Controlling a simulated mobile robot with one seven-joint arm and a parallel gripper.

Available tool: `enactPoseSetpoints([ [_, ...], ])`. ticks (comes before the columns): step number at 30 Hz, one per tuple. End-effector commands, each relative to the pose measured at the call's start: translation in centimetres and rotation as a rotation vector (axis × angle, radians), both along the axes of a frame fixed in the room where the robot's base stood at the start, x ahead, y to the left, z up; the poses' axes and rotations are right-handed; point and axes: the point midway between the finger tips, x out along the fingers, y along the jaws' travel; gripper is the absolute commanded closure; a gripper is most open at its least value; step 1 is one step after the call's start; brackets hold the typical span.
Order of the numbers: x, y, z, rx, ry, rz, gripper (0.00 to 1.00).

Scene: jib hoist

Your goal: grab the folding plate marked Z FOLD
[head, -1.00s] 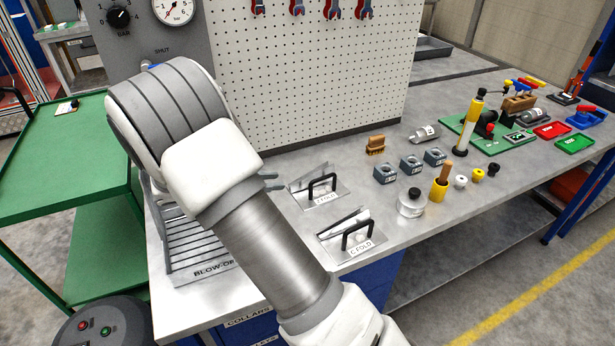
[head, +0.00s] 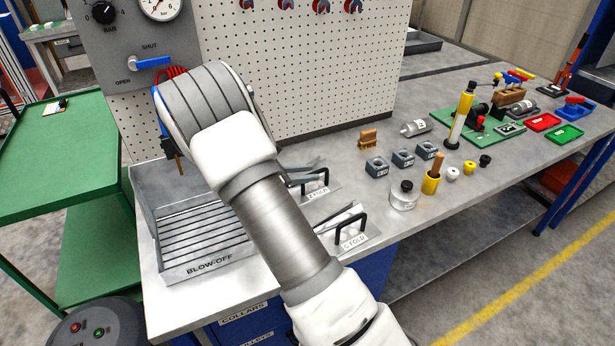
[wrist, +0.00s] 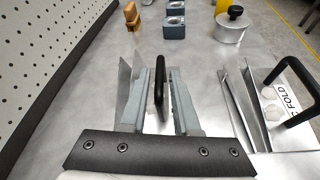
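The Z FOLD plate (head: 323,195) is a bare metal folded plate with a black arched handle (head: 316,180), lying on the grey bench. My arm hides its left part in the head view. In the wrist view its handle (wrist: 158,82) stands between the two grey fingers of my gripper (wrist: 157,95), with a gap on each side. My gripper is open and holds nothing. In the head view my gripper (head: 297,176) is just left of the handle and mostly hidden by my arm.
The C FOLD plate (head: 357,240) with a similar handle lies close by, nearer the bench front. The BLOW-OFF tray (head: 208,268) is to the left. A pegboard (head: 300,75) rises behind. Grey blocks (head: 377,167) and a round weight (head: 402,196) stand to the right.

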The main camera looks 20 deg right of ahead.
Motion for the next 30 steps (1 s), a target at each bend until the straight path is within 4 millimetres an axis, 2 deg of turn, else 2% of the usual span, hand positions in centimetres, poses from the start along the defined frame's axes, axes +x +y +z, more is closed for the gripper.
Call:
enactPoseSetpoints([
  [3, 0.3, -2.0, -0.9, -0.001, 0.001, -0.004, 0.7],
  [6, 0.5, -3.1, -1.3, -0.002, 0.001, -0.002, 0.7],
  [13, 0.7, -3.4, -1.4, 0.0, 0.0, -0.001, 0.7],
  [14, 0.7, -3.4, -1.4, 0.0, 0.0, -0.001, 0.72],
  [18, 0.6, -3.4, -1.4, -0.001, 0.0, -0.001, 0.97],
  [19, 0.6, -3.4, -1.4, -0.001, 0.0, 0.0, 1.0],
  [30, 0.6, -3.4, -1.4, -0.001, 0.0, 0.0, 1.0],
])
